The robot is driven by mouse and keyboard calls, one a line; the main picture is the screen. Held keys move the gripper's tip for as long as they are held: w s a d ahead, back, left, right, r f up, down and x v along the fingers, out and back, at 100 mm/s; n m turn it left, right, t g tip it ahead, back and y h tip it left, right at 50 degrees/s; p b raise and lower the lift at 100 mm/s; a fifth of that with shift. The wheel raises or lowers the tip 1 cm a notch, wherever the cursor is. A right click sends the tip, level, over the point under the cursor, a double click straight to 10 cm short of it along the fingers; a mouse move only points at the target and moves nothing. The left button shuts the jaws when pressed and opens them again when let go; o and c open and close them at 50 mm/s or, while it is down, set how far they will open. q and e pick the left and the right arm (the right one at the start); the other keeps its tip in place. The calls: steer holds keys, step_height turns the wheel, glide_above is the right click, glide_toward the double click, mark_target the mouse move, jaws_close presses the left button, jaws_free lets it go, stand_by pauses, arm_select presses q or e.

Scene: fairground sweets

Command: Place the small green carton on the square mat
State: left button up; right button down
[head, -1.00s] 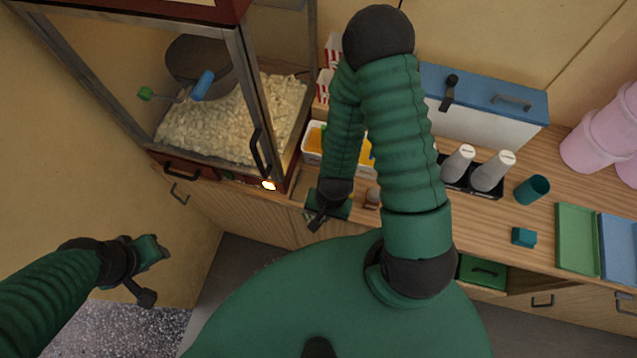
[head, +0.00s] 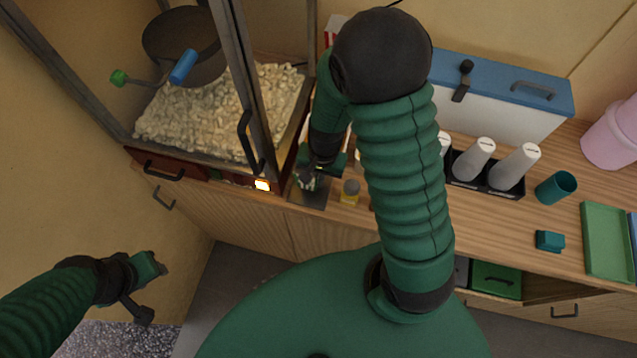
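A dark grey square mat (head: 312,197) lies at the counter's front edge, right of the popcorn machine, partly covered by my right gripper. My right gripper (head: 308,180) points down just over the mat. Something small and pale greenish shows at its fingertips, too small to tell whether it is a carton or part of the gripper. A small blue-green box (head: 549,241) stands on the counter at the right, well away from both grippers. My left gripper (head: 152,285) is low at the left, off the counter, with its fingers apart and nothing seen between them.
The popcorn machine (head: 262,170) stands close left of my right gripper. A small yellowish jar (head: 350,191) is just right of the mat. A cup holder (head: 487,177), a teal cup (head: 556,187) and a green tray (head: 606,242) are further right. My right arm hides the counter's middle.

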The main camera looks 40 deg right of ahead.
steer(key=f, duration=0.3)
steer(key=shift+s+f, duration=0.1)
steer(key=shift+s, duration=0.15)
steer(key=c, duration=1.7)
jaws_free()
steer(key=shift+a, duration=0.1)
steer(key=s+a+r+n, duration=0.1)
steer(key=r+n, duration=0.2)
steer(key=r, duration=0.2)
steer(key=s+a+r+n+t, duration=0.1)
steer(key=a+r+n, duration=0.1)
steer(key=r+n, duration=0.1)
steer(key=s+a+r+n+t+p, duration=0.1)
steer(key=r+n, duration=0.3)
steer(key=r, duration=0.2)
steer(key=shift+a+r+h, duration=0.15)
steer(key=shift+r+h, duration=0.15)
